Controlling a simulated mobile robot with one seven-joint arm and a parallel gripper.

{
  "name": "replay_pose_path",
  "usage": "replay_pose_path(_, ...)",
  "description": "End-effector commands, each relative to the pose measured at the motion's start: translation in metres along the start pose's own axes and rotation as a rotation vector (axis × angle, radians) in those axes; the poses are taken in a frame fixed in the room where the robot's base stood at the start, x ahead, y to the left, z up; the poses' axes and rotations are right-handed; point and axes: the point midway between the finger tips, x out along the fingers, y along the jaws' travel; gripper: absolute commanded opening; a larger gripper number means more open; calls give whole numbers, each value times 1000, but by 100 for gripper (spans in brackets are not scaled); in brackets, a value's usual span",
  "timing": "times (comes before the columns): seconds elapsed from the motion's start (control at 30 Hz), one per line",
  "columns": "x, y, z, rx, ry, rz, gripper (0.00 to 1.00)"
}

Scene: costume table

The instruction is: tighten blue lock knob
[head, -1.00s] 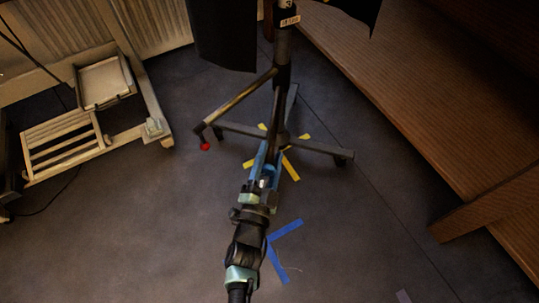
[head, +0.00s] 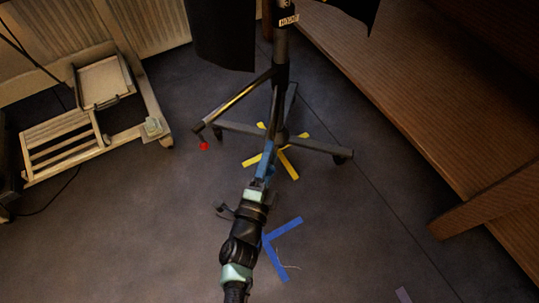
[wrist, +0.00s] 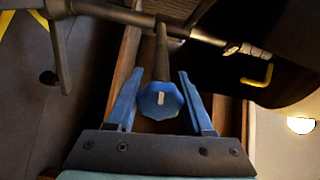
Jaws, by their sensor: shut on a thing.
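The blue lock knob (wrist: 160,100) is faceted with a pale mark on its face. It sits at the end of a dark stem, between the two blue fingers of my gripper (wrist: 159,74) in the wrist view. My gripper is shut on the knob. In the head view my gripper (head: 266,162) reaches to the lower part of the dark upright stand (head: 281,75). There the knob is hidden behind my gripper and wrist.
The stand's dark legs (head: 322,148) spread over yellow floor tape (head: 288,166). Blue tape (head: 283,230) marks the floor nearer me. A wooden bench (head: 430,100) is at right, a pale slatted rack (head: 62,148) at left.

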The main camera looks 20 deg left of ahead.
Motion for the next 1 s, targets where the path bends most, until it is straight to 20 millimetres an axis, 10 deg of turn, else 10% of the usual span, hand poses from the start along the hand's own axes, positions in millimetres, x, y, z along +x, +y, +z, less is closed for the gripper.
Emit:
replay_pose_path(0.4, 0, 1, 0, 7, 0, 2, 0)
replay_pose_path(0.43, 0, 1, 0, 7, 0, 2, 56)
replay_pose_path(0.57, 0, 0, 0, 6, 0, 2, 79)
replay_pose_path(1.0, -12, 0, 0, 7, -1, 5, 79)
